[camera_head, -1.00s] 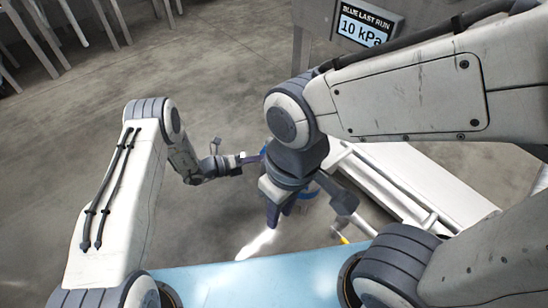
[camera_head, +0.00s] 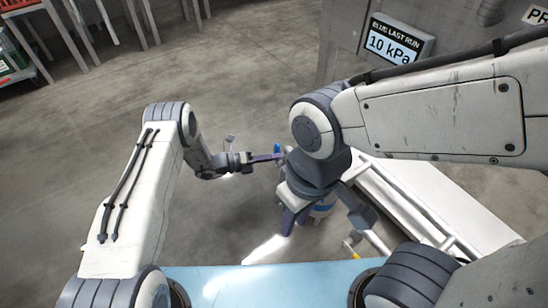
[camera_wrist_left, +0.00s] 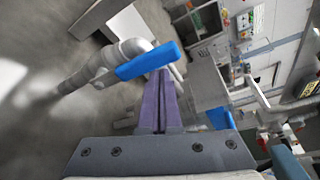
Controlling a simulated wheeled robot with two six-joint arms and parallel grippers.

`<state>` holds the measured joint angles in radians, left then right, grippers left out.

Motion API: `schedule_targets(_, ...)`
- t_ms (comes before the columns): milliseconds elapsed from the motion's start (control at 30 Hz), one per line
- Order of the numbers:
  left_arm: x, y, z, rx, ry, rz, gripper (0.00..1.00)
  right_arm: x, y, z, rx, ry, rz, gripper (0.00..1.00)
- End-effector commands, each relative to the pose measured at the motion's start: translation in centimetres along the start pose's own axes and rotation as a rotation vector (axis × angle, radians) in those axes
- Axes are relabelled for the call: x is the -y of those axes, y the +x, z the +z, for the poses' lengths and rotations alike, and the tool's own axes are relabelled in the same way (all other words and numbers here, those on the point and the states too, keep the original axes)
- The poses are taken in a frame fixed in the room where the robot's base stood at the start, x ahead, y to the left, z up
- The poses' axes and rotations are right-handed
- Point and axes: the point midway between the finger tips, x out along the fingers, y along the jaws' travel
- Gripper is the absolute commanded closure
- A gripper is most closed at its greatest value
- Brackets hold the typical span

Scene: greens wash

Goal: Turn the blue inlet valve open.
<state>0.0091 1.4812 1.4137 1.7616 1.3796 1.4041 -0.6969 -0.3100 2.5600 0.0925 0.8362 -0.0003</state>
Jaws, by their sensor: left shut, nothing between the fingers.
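The blue valve handle (camera_wrist_left: 150,62) sits on a grey pipe (camera_wrist_left: 104,64) in the left wrist view. In the head view it is a small blue piece (camera_head: 277,148), partly hidden by my grippers and arm. My left gripper (camera_head: 278,157) is shut and empty, its purple fingers pointing right. In the left wrist view its fingertips (camera_wrist_left: 160,74) overlap the handle's lower edge; I cannot tell whether they touch it. My right gripper (camera_head: 287,222) points down, lower and to the right; its jaw opening is unclear.
A display (camera_head: 395,42) reads "BLUE LAST RUN 10 kPa". A white frame (camera_head: 425,205) lies right of my right gripper. A light blue surface (camera_head: 260,285) is at the front. Open concrete floor is at the left.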

Motion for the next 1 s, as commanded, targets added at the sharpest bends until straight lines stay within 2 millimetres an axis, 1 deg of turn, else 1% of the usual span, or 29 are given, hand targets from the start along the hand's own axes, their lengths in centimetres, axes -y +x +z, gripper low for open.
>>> schedule_targets(267,0.1,-0.2,0.1,0.003,0.001,0.0,1.0,0.0,-0.1,0.0,0.0,0.0,0.0,0.7)
schedule_targets(367,0.2,-1.0,0.2,0.005,0.0,0.001,1.0,0.1,-0.7,0.0,0.0,0.0,0.0,0.7)
schedule_targets(467,0.4,-2.6,0.3,0.006,-0.002,0.001,1.0,0.1,-1.6,-0.1,0.0,0.0,0.0,0.7)
schedule_targets(600,0.4,-5.5,0.3,0.006,-0.001,0.002,1.0,0.2,-3.0,-0.2,0.0,0.0,0.0,0.7)
schedule_targets(700,0.3,-7.5,0.3,0.006,-0.001,0.002,1.0,0.3,-3.8,-0.2,0.0,0.0,0.0,0.7)
schedule_targets(800,0.2,-9.0,0.2,0.004,0.0,0.001,1.0,0.3,-4.3,-0.2,0.0,0.0,0.0,0.7)
schedule_targets(900,0.1,-10.0,0.1,0.004,0.0,0.001,1.0,0.3,-4.5,-0.2,0.0,0.0,0.0,0.7)
schedule_targets(1000,0.1,-10.4,0.0,0.002,0.0,0.0,1.0,0.3,-4.6,-0.2,0.0,0.0,0.0,0.7)
